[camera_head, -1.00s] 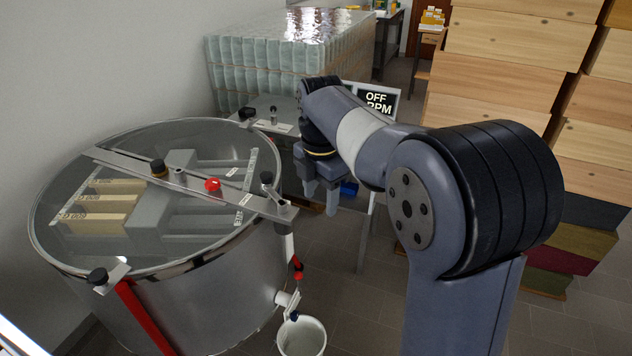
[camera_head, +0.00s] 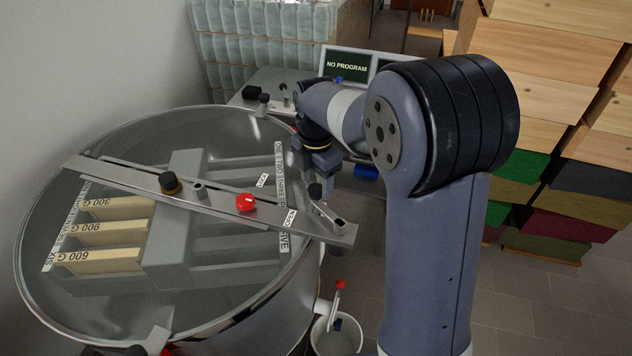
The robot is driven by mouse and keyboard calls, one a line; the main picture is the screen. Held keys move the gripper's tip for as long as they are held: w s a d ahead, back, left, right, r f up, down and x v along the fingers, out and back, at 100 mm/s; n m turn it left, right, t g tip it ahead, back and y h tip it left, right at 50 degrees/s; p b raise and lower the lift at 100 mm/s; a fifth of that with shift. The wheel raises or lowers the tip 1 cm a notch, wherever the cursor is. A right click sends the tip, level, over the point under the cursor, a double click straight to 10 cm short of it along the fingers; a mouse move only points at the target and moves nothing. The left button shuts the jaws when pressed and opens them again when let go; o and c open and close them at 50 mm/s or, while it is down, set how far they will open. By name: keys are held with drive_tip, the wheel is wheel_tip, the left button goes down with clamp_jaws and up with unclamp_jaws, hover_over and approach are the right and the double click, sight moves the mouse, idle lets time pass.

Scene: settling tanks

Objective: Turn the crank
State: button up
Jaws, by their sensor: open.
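The crank (camera_head: 328,213) is a short grey metal arm with an upright black knob (camera_head: 315,190). It sits at the right end of the metal crossbar (camera_head: 222,202) on the round steel drum (camera_head: 25,265). My gripper (camera_head: 324,188) points down just behind the knob in the picture, with its fingers open. The knob partly overlaps the fingers. I cannot tell whether they touch it or stand around it.
Through the drum's clear lid show several labelled frames, one a 900 G frame (camera_head: 108,231). A red knob (camera_head: 245,202) stands on the crossbar. A bucket (camera_head: 336,338) is below right. Stacked wooden boxes (camera_head: 545,90) fill the right. A NO PROGRAM screen (camera_head: 347,66) stands behind.

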drive_tip(key=shift+f, duration=0.9)
drive_tip(key=shift+c, duration=0.4)
clamp_jaws()
